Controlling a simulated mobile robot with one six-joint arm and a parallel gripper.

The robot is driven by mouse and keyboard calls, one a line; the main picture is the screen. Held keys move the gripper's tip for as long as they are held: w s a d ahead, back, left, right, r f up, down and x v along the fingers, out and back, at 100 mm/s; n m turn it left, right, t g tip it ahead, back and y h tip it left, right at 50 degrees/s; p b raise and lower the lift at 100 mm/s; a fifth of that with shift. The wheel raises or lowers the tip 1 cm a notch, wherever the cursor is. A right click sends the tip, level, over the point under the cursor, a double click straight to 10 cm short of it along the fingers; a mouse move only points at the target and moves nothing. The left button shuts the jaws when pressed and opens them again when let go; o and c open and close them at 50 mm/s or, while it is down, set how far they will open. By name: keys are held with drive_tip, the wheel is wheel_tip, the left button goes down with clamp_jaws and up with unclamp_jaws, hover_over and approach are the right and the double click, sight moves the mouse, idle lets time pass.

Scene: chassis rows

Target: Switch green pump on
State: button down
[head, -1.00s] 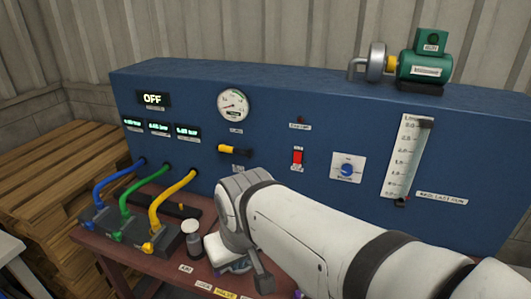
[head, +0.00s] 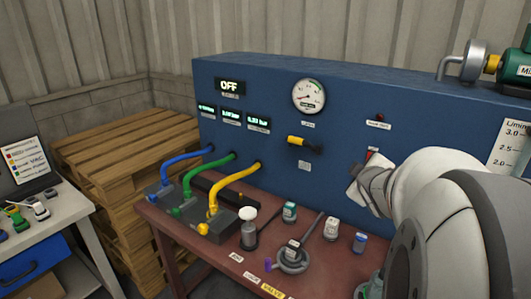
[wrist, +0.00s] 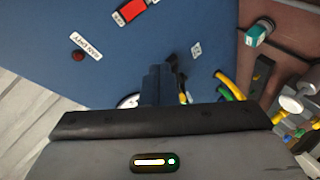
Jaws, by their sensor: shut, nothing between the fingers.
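The green pump (head: 514,72) sits on top of the blue panel (head: 265,90) and is cut off by the right edge of the head view. The red rocker switch (head: 372,153) on the panel front is partly hidden behind my arm. It shows more fully at the top of the wrist view (wrist: 130,11). My gripper (head: 355,189) is shut and empty, close in front of the panel, just below and left of the switch. In the wrist view the shut fingers (wrist: 156,83) stand apart from the switch; contact with the panel cannot be told. The display (head: 230,87) reads OFF.
A yellow-handled valve (head: 303,143) and a round gauge (head: 308,96) are left of my gripper. A dark red lamp (head: 379,117) is above the switch. Blue, green and yellow hoses (head: 236,180) and several small items crowd the red bench (head: 215,250) below.

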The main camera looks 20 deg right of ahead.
drive_tip(key=s+d+f+n+t+y+b, duration=0.2)
drive_tip(key=d+f+n+t+y+b, duration=0.2)
drive_tip(key=d+n, duration=0.4)
drive_tip(key=shift+s+d+f+n+t+y+b, duration=0.2)
drive_tip(key=shift+f+n+t+y+b, duration=0.15)
drive_tip(key=shift+f+n, duration=0.4)
drive_tip(key=w+d+p, duration=0.1)
drive_tip(key=w+d, duration=0.1)
drive_tip(key=w, duration=0.4)
drive_tip(key=w+d+f+p, duration=0.1)
drive_tip(key=w, duration=0.5)
drive_tip(key=shift+w+d+f, duration=0.25)
drive_tip(key=shift+w+d, duration=0.05)
drive_tip(key=shift+d, duration=0.05)
drive_tip(key=shift+f, duration=0.1)
